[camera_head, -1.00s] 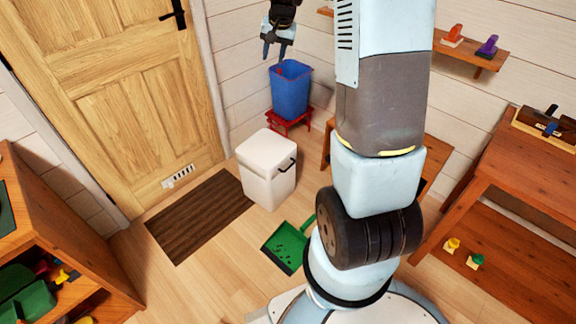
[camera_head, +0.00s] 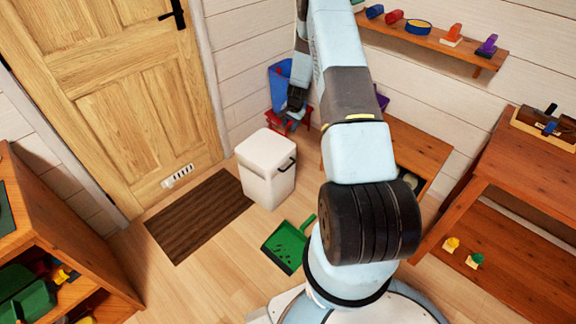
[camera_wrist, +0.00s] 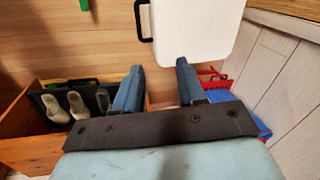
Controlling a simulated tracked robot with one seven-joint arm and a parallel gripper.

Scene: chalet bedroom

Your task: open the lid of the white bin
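The white bin (camera_head: 266,185) stands upright on the floor beside the brown mat, with its lid (camera_head: 265,149) shut. A black handle (camera_head: 287,165) sticks out on its right side. In the wrist view the white lid (camera_wrist: 195,28) lies beyond my fingertips, with the black handle (camera_wrist: 143,22) at its left edge. My gripper (camera_wrist: 159,68) is open and empty, its two blue-grey fingers apart and pointing toward the bin.
A green dustpan (camera_head: 284,247) lies in front of the bin. A wooden bench (camera_head: 421,150) stands right. The mat (camera_head: 199,215) is bare.

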